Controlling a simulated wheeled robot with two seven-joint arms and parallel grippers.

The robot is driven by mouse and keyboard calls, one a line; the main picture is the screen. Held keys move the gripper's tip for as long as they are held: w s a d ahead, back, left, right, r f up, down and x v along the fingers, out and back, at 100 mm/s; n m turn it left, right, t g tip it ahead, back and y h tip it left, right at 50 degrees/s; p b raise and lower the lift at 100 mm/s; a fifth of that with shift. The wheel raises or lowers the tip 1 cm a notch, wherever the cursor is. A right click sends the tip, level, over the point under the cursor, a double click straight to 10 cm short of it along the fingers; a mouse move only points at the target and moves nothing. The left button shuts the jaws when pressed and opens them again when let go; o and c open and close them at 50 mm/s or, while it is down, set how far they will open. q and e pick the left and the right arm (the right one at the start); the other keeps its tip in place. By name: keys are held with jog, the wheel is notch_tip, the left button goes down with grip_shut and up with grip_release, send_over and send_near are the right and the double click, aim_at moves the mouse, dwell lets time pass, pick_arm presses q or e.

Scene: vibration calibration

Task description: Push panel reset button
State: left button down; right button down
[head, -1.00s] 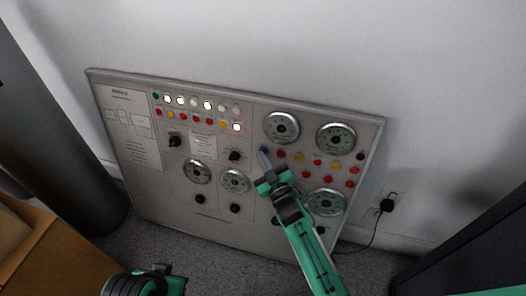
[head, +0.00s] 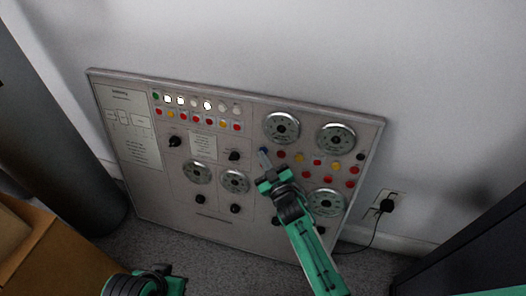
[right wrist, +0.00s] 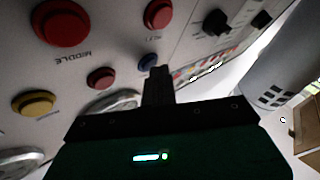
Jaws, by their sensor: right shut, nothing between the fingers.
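The grey control panel (head: 225,215) leans against the wall. A small blue button (head: 263,150) is at the left end of the upper button row in its right half. It also shows in the right wrist view (right wrist: 147,62); its label is too blurred to read. My right gripper (head: 264,159) is shut and empty, its fingertips right at the blue button. In the right wrist view the fingertips (right wrist: 158,72) overlap the button's edge; I cannot tell whether they touch. My left arm's end shows at the bottom left edge, its jaws unclear.
Red and yellow buttons (head: 300,158) and round dials (head: 281,127) surround the blue button. Several white lamps (head: 180,100) are lit at upper left. A cardboard box (head: 45,250) and grey cylinder (head: 60,130) stand left. A plug and cable (head: 387,205) are at right.

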jog(key=shift+s+a+r+p, duration=0.15)
jog(key=shift+s+p, duration=0.15)
jog(key=shift+s, duration=0.4)
jog(key=s, duration=0.1)
jog(key=s+a+p, duration=0.1)
jog(key=s, duration=0.1)
jog(key=s+r+p, duration=0.1)
jog(key=shift+s+a, duration=0.3)
dwell(0.5)
